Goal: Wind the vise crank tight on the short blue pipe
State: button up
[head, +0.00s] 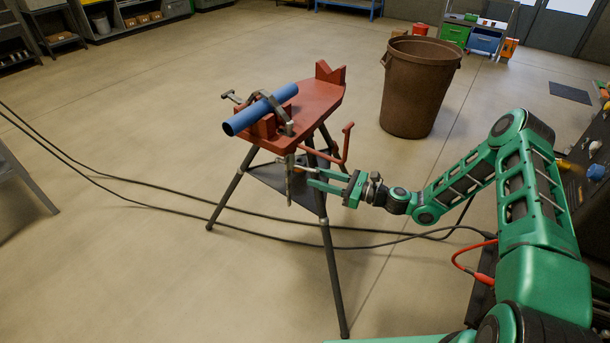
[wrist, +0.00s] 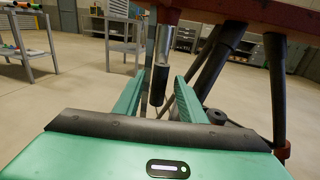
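The short blue pipe (head: 262,109) lies across the red vise stand (head: 318,98), under a dark metal clamp (head: 284,115). What looks like the crank hangs below the stand's near edge, an upright rod (head: 289,180). In the wrist view the crank (wrist: 164,45) is a shiny metal rod ending in a black grip (wrist: 158,86). My green gripper (head: 309,178) is open beside the crank. In the wrist view its fingers (wrist: 160,88) stand on either side of the black grip, with a gap visible on both sides. The crank's upper end is hidden under the stand.
A red hooked bar (head: 345,146) hangs from the stand's right side, above my gripper. The stand's dark tripod legs (head: 333,270) and lower tray (head: 285,178) are close by. Black cables (head: 150,203) cross the floor. A brown bin (head: 416,90) stands behind at right.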

jog(key=shift+x, duration=2.75)
jog(key=shift+c, duration=0.2)
grip_shut()
